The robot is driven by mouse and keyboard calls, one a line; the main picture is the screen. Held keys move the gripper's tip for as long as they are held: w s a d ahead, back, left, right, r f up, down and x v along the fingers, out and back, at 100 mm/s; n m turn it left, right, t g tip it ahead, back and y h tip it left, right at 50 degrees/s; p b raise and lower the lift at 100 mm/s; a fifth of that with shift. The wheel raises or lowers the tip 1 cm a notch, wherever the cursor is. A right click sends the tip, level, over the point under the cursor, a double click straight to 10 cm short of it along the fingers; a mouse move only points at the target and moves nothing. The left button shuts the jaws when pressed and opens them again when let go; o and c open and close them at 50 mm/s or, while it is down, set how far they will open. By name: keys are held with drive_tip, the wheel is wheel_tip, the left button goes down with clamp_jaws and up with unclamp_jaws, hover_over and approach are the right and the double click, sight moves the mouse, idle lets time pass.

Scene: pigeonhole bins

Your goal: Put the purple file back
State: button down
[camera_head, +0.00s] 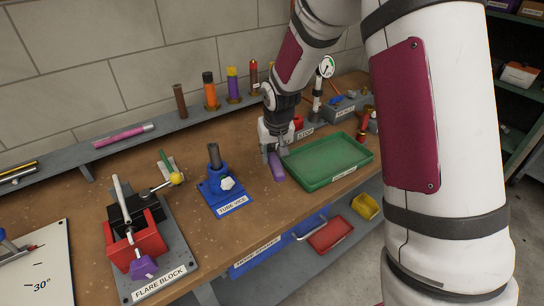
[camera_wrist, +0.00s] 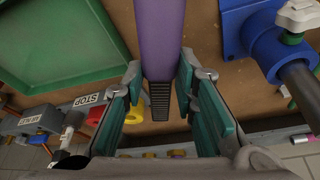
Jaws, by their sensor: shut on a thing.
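The purple file shows in the wrist view as a purple handle (camera_wrist: 165,38) with a dark ridged part between my fingers. In the head view, its purple handle (camera_head: 277,168) sticks out beneath my gripper (camera_head: 276,150), beside the left edge of the green tray. My gripper, also in the wrist view (camera_wrist: 161,90), is shut on the file. Its fingers stand on both sides of the dark part. I cannot tell whether the file touches the bench. Along the back ledge, several upright tools stand in a row, including an orange-and-black one (camera_head: 209,92) and a purple-and-yellow one (camera_head: 232,86).
The green tray (camera_head: 316,182) is empty, right of my gripper. A blue tube vice (camera_head: 222,192) stands to the left, and a flare block (camera_head: 159,281) stands front left. A pink-purple tube (camera_head: 123,136) lies on the back ledge. Bare bench (camera_head: 190,150) lies between them.

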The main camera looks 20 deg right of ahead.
drive_tip(key=shift+w+f+b, duration=0.3)
drive_tip(key=shift+w+b, duration=0.3)
drive_tip(key=shift+b, duration=0.15)
drive_tip(key=shift+w+f+b, duration=0.25)
drive_tip(key=shift+w+b, duration=0.35)
drive_tip(key=shift+b, duration=0.1)
drive_tip(key=b, duration=0.5)
hover_over(269, 179)
drive_tip(key=s, duration=0.1)
drive_tip(key=shift+f, duration=4.2)
drive_tip(key=shift+f, duration=0.7)
drive_tip(key=c, duration=1.7)
unclamp_jaws()
drive_tip(key=shift+o, duration=0.2)
drive_tip(key=o, duration=0.6)
drive_tip(key=shift+p+v, duration=2.2)
drive_tip(key=shift+v, duration=1.35)
